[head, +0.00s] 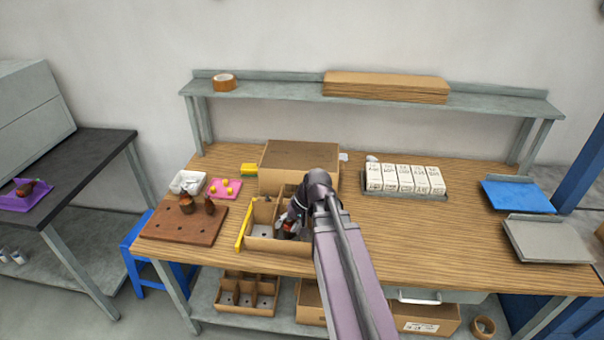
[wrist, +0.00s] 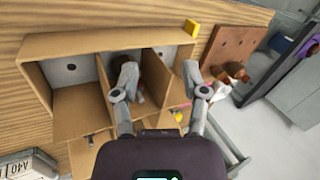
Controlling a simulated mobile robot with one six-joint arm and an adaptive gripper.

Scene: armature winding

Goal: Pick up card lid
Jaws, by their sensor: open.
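A brown cardboard piece with a flat, darker top (head: 300,155) sits at the back middle of the bench; it looks like the card lid, but I cannot tell it surely from a closed box. In front of it stands an open divided cardboard box (head: 262,241), also in the wrist view (wrist: 78,108). My gripper (head: 292,218) is over this box, in front of the card piece and apart from it. In the wrist view my gripper (wrist: 158,80) has its fingers spread. A brown-and-grey armature (wrist: 151,72) stands in a compartment between them, apparently not clamped.
A brown board (head: 170,223) with armatures lies left of the box, beside a pink tray (head: 222,188). White cartons (head: 405,179) stand in a tray at right. Flat cardboard (head: 385,88) lies on the shelf above.

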